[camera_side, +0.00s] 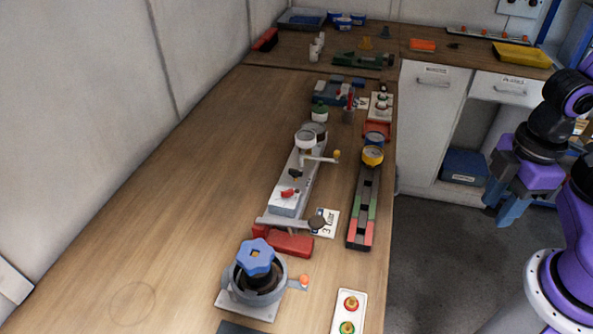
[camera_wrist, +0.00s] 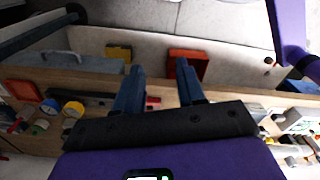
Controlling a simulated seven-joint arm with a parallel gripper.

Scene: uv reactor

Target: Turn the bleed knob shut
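A blue star-shaped knob (camera_side: 256,257) sits on top of a round grey pot (camera_side: 270,290) at the front of the bench. A grey elongated unit (camera_side: 290,195) behind it carries a small red knob (camera_side: 288,193), a black knob (camera_side: 296,174), a white-topped gauge (camera_side: 305,139) and a lever with a yellow ball (camera_side: 337,154). No readable label shows which is the bleed knob. My gripper (camera_side: 497,212) hangs right of the bench, over the floor, well apart from all of these. In the wrist view its two blue fingers (camera_wrist: 160,68) are spread with nothing between them.
A narrow rail with a yellow-rimmed gauge (camera_side: 372,155) lies along the bench's right edge. A white button plate (camera_side: 349,312) is at the front. A red block (camera_side: 283,243) and a lever lie behind the pot. The bench's left side (camera_side: 190,180) is clear.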

